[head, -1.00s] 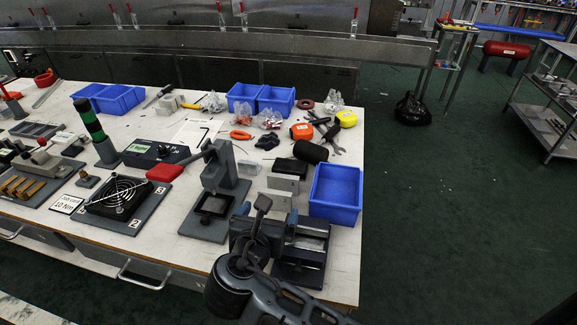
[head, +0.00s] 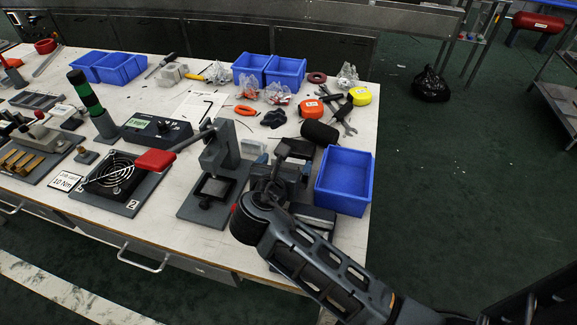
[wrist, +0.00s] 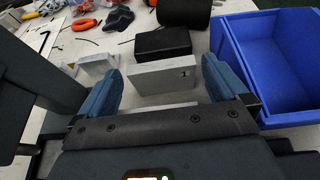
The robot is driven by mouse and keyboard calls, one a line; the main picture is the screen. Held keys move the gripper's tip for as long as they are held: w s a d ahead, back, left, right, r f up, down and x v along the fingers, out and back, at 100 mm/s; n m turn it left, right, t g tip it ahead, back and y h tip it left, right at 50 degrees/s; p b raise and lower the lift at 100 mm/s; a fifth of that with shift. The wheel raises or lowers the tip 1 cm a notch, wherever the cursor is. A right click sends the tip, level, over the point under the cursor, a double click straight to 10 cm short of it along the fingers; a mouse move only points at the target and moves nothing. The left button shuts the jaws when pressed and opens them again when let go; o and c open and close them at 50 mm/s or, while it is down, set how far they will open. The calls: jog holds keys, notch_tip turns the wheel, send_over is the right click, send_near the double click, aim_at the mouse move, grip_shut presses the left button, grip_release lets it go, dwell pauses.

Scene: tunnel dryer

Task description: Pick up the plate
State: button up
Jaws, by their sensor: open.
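A light grey plate-like piece (wrist: 158,77) marked "1" stands upright in the wrist view, just beyond and between my fingers. It looks like the plate; a low pale piece shows nearer, partly hidden by my gripper body. My gripper (wrist: 162,66) is open, with one blue finger on either side of the grey piece's near space and nothing held. In the head view my gripper (head: 283,168) is over the bench's right part, left of a blue bin, and my wrist hides most of the plate's area.
The empty blue bin (head: 343,178) stands close on the right. A black block (wrist: 163,42) and a dark cylinder (head: 320,132) lie behind. A press with a red-handled lever (head: 213,170) stands to the left. Tape measures (head: 312,109) and tools lie farther back.

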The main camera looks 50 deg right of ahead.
jog(key=shift+x, duration=1)
jog(key=c, duration=0.9)
jog(key=shift+r, duration=0.1)
